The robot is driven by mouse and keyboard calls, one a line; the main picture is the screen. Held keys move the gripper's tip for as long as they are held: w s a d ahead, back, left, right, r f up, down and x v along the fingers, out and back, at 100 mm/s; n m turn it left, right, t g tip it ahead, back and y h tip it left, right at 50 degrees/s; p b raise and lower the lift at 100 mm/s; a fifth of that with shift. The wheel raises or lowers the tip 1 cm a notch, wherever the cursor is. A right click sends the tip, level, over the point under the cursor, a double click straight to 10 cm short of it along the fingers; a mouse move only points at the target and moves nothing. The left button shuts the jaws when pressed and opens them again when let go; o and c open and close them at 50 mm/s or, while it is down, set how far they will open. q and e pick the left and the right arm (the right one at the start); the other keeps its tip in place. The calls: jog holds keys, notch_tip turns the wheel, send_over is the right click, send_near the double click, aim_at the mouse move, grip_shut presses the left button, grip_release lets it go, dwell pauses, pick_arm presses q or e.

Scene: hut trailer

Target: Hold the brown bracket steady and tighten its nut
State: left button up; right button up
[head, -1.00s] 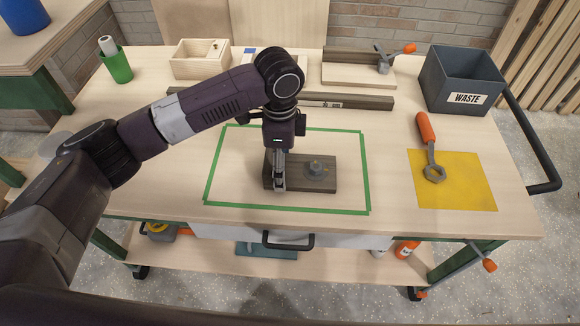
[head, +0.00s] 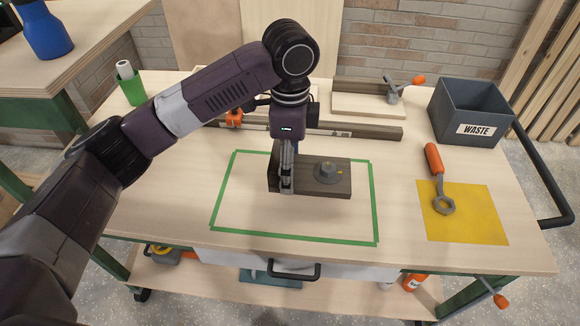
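The brown bracket (head: 318,188) is a dark plate with an upright part at its left end. It shows over the back half of the green tape outline (head: 376,205), and looks held above the table. A wrench (head: 439,184) with an orange handle lies partly on the yellow mat (head: 480,215) at the right. My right gripper is not in view.
A grey waste bin (head: 470,112) stands at the back right. A dark bar (head: 370,131) and a board with a clamp (head: 365,106) lie behind the outline. A green cup (head: 132,91) stands at the back left. The front of the table is clear.

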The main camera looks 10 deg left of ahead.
aim_at(290, 202)
pick_arm(q)
jog(key=shift+f, duration=4.4)
jog(key=shift+f, duration=0.35)
jog(key=shift+f, duration=0.25)
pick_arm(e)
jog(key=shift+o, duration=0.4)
